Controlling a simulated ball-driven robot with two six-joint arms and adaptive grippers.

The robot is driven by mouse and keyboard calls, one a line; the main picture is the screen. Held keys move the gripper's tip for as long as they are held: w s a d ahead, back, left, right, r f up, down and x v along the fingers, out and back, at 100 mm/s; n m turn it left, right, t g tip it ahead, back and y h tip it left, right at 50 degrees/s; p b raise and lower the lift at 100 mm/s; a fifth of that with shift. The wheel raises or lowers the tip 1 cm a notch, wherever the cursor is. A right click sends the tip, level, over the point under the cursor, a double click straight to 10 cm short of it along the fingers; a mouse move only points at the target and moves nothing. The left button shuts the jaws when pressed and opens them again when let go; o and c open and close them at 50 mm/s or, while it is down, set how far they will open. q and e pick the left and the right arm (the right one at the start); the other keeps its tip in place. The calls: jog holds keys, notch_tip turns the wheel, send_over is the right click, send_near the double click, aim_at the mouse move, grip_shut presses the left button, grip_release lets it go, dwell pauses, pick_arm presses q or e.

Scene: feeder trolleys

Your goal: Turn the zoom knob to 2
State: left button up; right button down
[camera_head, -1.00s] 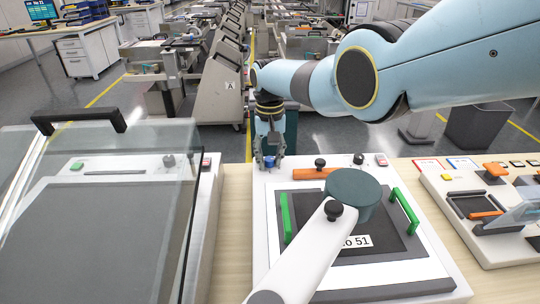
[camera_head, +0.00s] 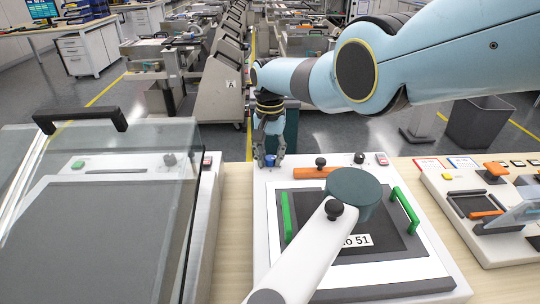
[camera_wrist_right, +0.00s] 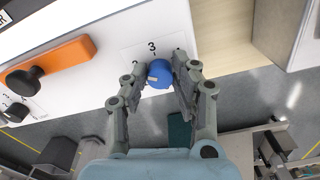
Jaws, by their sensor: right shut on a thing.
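The blue zoom knob (camera_wrist_right: 159,73) sits on the white panel of the device, between the fingers of my right gripper (camera_wrist_right: 158,82). In the wrist view a "3" is printed beyond the knob, and another mark, partly covered by a finger, lies to its left. A pale pointer mark shows on the knob's left side. In the head view my right gripper (camera_head: 269,160) points down onto the knob (camera_head: 270,160) at the back left of the white device (camera_head: 262,230). My left gripper is not in view.
An orange bar with a black knob (camera_head: 318,172) lies just right of the gripper. A round dark green head on a white arm (camera_head: 354,190) stands over the device. Green handles (camera_head: 405,210) flank the dark plate. A glass-lidded device (camera_head: 120,200) stands at the left.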

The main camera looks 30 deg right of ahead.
aim_at(270, 158)
jog(key=shift+r, duration=0.1)
jog(key=c, duration=1.1)
grip_release()
jog(key=shift+o, duration=0.2)
notch_tip(270, 158, up, 12)
